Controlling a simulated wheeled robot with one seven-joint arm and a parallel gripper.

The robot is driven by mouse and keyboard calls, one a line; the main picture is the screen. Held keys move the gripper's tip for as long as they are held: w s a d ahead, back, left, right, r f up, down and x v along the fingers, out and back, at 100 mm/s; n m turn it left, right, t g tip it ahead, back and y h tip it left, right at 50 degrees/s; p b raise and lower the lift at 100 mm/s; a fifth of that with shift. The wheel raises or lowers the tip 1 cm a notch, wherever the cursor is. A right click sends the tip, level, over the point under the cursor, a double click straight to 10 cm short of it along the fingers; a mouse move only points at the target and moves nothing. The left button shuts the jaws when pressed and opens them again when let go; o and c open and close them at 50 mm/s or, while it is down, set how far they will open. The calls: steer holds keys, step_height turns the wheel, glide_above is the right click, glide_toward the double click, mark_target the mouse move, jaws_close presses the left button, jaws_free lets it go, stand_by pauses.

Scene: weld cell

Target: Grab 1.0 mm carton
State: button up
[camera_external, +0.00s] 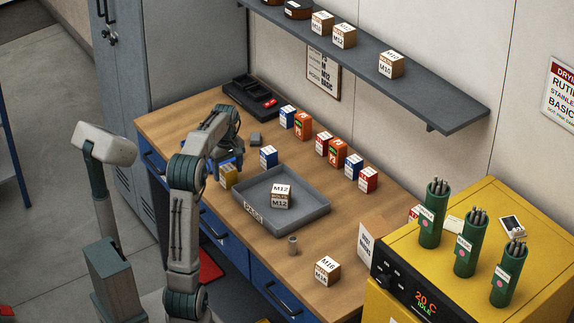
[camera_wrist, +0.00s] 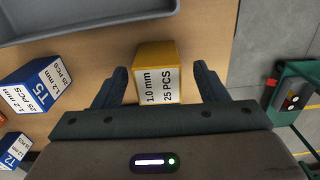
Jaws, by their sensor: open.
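The 1.0 mm carton (camera_wrist: 156,72) is a yellow box with a white label reading "1.0 mm 25 PCS". In the wrist view it stands between the two open fingers of my gripper (camera_wrist: 163,85), with a gap on each side. In the external view the yellow carton (camera_external: 229,177) sits on the wooden bench left of the grey tray, partly hidden by my arm. My gripper (camera_external: 228,162) is low over it there, and its fingers are hard to make out.
A grey tray (camera_external: 310,222) holding an M12 box is close to the right. A blue and white 1.2 mm carton (camera_wrist: 38,84) stands nearby. Several red, blue and orange cartons line the bench's back. A yellow oven (camera_external: 470,270) with green canisters stands at right.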

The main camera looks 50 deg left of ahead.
mark_target(228, 176)
step_height(228, 176, down, 3)
steer(key=shift+w+a+f, duration=0.1)
steer(key=shift+a+f, duration=0.05)
steer(key=shift+f, duration=0.05)
steer(key=shift+c, duration=0.3)
steer(key=c, duration=1)
steer(key=shift+r, duration=0.1)
steer(key=shift+c, duration=0.2)
